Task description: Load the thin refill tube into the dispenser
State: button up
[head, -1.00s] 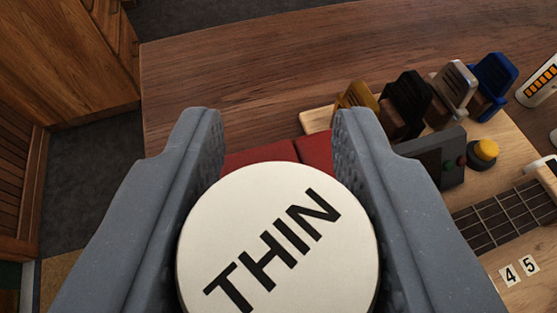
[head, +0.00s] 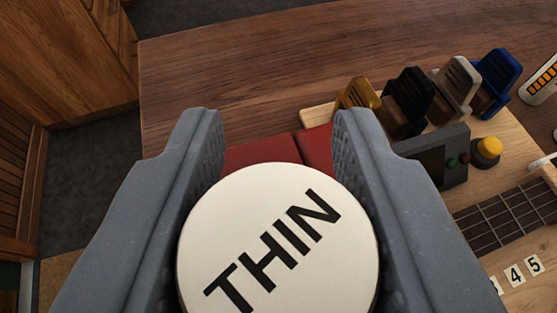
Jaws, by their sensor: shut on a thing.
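The thin refill tube (head: 235,215) shows as a round cream end marked "THIN" in black, at the bottom middle of the head view. My gripper (head: 278,135) is shut on it, with one grey finger on each side. The rest of the tube is hidden below its cap. No part in view can be told for certain to be the dispenser. Red surfaces (head: 262,153) show beyond the tube, between the fingers, partly hidden.
A wooden table (head: 230,75) spans the middle. At right are several coloured clips (head: 410,97), a grey box with a screen (head: 438,158), a yellow button (head: 489,148) and a fretted neck (head: 500,218) by number tiles (head: 514,274). Wooden panelling (head: 65,60) stands left.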

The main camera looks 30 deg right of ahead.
jog(key=shift+f, duration=0.2)
jog(key=o, duration=0.7)
jog(key=shift+s+r, duration=0.1)
jog(key=p+v, duration=0.1)
jog(key=v, duration=0.9)
jog(key=shift+s+a+p, duration=0.2)
jog(key=shift+s+p, duration=0.1)
jog(key=shift+p, duration=0.1)
jog(key=shift+r, duration=0.15)
